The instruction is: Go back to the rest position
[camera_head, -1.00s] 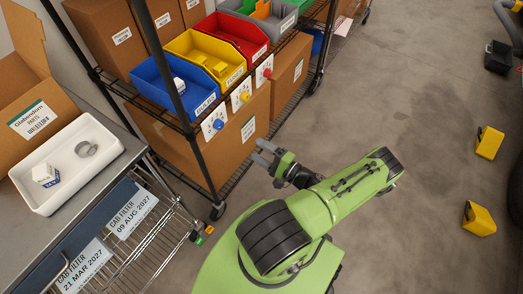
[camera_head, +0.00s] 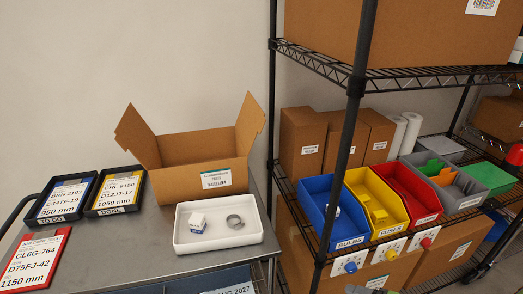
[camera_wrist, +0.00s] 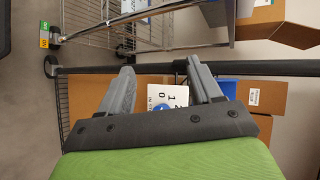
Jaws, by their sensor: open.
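My gripper (camera_wrist: 160,82) shows in the wrist view with its two grey fingers spread apart and nothing held between them. Behind the fingers is a white dial card (camera_wrist: 168,98) with a blue knob, at a distance I cannot judge. In the head view almost none of my arm shows; a small grey shape at the bottom edge may be part of it. The white tray (camera_head: 218,245) on the cart holds a small white-and-blue box (camera_head: 197,222) and a grey ring clamp (camera_head: 235,221).
The wire rack (camera_head: 357,84) stands right of the cart (camera_head: 150,250). Its shelf holds blue (camera_head: 333,213), yellow (camera_head: 377,205) and red (camera_head: 408,195) bins and a grey bin (camera_head: 452,187). An open carton (camera_head: 193,165) and two black label trays (camera_head: 62,198) are on the cart.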

